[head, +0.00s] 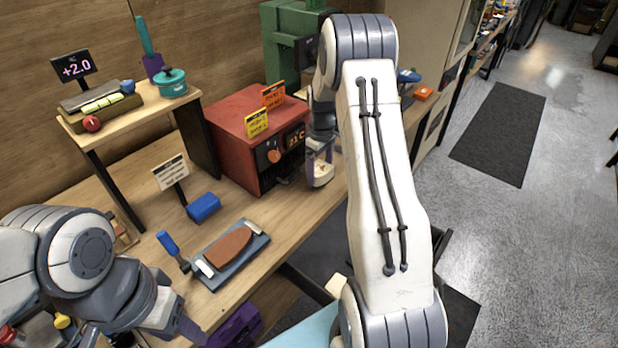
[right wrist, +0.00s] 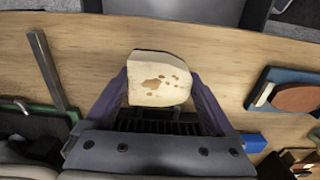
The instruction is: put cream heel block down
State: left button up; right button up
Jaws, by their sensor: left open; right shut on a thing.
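The cream heel block (right wrist: 160,78) has brown patches on its face. In the right wrist view it sits between the two purple fingers of my right gripper (right wrist: 160,88), which is shut on it. In the head view my right gripper (head: 320,172) is at the bench edge, to the right of the red box, with the block (head: 318,167) small and partly covered. I cannot tell whether the block touches the bench (head: 150,215). My left gripper (head: 182,328) is open at the bottom left, its fingers hardly visible.
The red box (head: 240,140) with tags stands close beside my right gripper. A grey-blue holder with a brown sole piece (head: 228,250) lies at the front of the bench. A blue block (head: 203,207) and small sign (head: 171,172) are behind it. A raised shelf (head: 130,120) stands left.

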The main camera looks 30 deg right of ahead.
jog(key=w+a+f, duration=0.1)
jog(key=w+f, duration=0.1)
jog(key=shift+w+a, duration=0.35)
notch_tip(320, 180, down, 3)
jog(key=shift+f+p, duration=0.1)
jog(key=shift+p, duration=0.75)
jog(key=shift+f, duration=0.35)
jog(key=shift+f, duration=0.1)
jog(key=o, duration=1.1)
